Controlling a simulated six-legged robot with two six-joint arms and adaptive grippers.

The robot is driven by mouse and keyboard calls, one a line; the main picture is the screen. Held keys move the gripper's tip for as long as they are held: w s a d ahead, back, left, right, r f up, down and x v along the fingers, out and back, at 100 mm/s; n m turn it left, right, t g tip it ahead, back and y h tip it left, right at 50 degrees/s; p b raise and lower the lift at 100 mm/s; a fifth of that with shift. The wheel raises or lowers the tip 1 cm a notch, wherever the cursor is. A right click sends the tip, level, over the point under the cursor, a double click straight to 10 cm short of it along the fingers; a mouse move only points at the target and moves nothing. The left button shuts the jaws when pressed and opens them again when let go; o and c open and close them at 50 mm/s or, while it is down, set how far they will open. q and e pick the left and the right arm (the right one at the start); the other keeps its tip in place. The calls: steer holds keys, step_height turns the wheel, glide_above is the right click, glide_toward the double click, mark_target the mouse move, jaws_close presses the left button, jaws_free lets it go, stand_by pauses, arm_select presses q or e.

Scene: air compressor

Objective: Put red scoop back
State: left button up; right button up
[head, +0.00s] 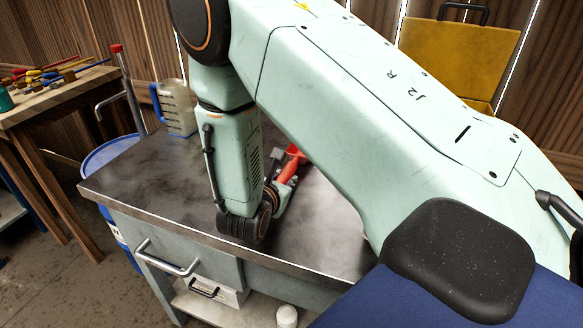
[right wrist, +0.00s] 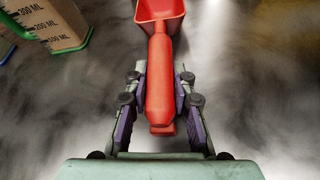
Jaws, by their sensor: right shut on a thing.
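The red scoop (head: 290,166) shows partly behind my right arm in the head view, over the dark metal worktop (head: 150,168). In the right wrist view the red scoop (right wrist: 160,75) points away from me, its handle between the two fingers and its open bowl at the top edge. My right gripper (head: 281,188) is shut on the handle; it also shows in the right wrist view (right wrist: 160,92). Whether the scoop touches the worktop I cannot tell. My left gripper is not in view.
A clear measuring jug (head: 175,108) with a blue handle stands at the worktop's back left; a jug with marks (right wrist: 48,22) shows top left in the wrist view. A wooden table (head: 50,95) with tools stands at the left. A blue drum (head: 108,153) is beside the worktop.

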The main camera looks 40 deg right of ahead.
steer(key=shift+s+a+r, duration=0.1)
steer(key=shift+s+r, duration=0.05)
jaws_close()
